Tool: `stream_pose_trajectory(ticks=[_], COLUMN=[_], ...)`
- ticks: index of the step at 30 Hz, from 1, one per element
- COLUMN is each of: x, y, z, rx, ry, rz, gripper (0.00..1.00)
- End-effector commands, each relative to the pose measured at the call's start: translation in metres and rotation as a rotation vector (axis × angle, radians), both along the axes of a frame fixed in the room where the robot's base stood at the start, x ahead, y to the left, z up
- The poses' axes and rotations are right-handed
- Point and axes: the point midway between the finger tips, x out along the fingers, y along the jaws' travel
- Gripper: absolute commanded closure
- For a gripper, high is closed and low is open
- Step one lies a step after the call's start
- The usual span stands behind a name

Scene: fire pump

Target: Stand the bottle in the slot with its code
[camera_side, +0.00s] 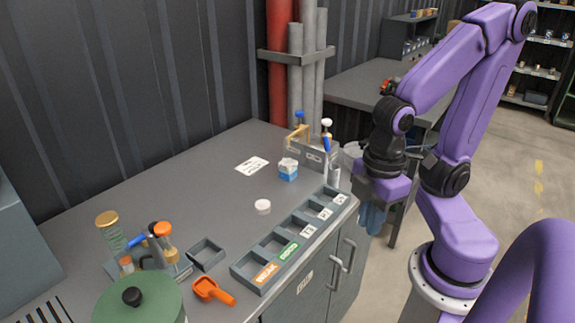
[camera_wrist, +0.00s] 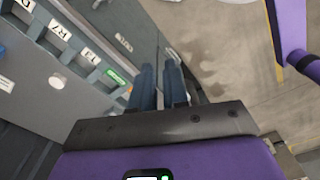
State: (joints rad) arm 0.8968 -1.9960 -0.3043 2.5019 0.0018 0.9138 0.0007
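A small bottle or jar with a blue lower band and white top (camera_side: 288,170) stands upright on the grey bench; its code cannot be read. I cannot tell whether it is the task's bottle. The grey slot rack (camera_side: 233,268) runs along the bench's front edge, with an orange label, a green label and several white labels; the slots look empty. It also shows in the wrist view (camera_wrist: 88,75). My gripper (camera_side: 371,222) hangs beyond the bench's right end, pointing down. In the wrist view its two blue-grey fingers (camera_wrist: 160,75) stand apart with an empty gap.
A white round cap (camera_side: 262,207) and a white card (camera_side: 252,165) lie on the bench.

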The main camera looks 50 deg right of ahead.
Motion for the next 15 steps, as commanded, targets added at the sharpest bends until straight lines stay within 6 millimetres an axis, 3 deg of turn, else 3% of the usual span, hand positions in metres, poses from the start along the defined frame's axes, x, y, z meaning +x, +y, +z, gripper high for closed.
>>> stream_pose_trajectory(ticks=[1,3,4,8,15], x=[0.001,0.005,0.008,0.027,0.085], y=[0.001,0.002,0.003,0.011,0.023], z=[0.0,0.002,0.003,0.009,0.025], rx=[0.0,0.0,0.0,0.0,-0.002], ry=[0.0,0.001,0.0,0.002,0.009], rz=[-0.006,-0.029,-0.044,-0.16,-0.486], gripper=[0.67,0.45,0.39,0.39,0.39])
